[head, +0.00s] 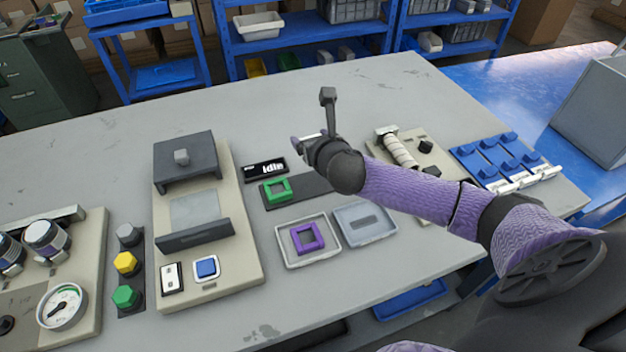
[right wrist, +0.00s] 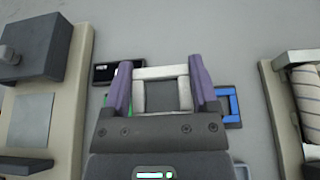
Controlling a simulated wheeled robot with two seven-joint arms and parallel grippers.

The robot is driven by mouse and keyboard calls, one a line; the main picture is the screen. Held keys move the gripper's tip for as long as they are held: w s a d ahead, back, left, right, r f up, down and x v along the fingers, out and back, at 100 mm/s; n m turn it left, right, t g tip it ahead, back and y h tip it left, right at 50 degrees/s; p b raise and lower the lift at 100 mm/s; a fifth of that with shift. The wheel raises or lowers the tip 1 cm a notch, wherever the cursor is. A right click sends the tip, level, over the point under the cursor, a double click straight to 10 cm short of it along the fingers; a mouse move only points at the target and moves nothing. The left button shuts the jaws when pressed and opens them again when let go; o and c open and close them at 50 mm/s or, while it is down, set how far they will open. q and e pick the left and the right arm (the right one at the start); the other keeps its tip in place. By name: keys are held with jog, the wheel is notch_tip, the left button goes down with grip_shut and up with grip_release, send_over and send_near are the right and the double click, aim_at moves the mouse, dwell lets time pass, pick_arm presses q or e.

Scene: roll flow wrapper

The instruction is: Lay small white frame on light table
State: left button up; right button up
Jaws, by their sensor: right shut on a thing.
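In the right wrist view, the small white frame (right wrist: 162,73), a square ring, is held between the purple fingers of my right gripper (right wrist: 160,88). In the head view my right gripper (head: 312,140) is above the grey tabletop (head: 300,95), near the black "Idle" display; the frame there is mostly hidden by the gripper. A pale square plate (head: 195,208), which looks like the light table, lies on a beige base left of the gripper, between a dark raised block (head: 184,160) and a dark upright bar (head: 195,235). No frame shows on it. My left gripper is not in view.
A green frame (head: 277,190) lies on a dark strip; a blue frame (right wrist: 230,105) shows in the wrist view. A purple frame (head: 306,238) sits in a light tray (head: 292,262), beside a grey tray (head: 365,236). A roller unit (head: 397,150) stands to the right.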

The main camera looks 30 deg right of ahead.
aim_at(312, 179)
notch_tip(312, 179, down, 9)
jog(key=b, duration=0.4)
jog(key=shift+f+b, duration=0.2)
jog(key=shift+b, duration=0.1)
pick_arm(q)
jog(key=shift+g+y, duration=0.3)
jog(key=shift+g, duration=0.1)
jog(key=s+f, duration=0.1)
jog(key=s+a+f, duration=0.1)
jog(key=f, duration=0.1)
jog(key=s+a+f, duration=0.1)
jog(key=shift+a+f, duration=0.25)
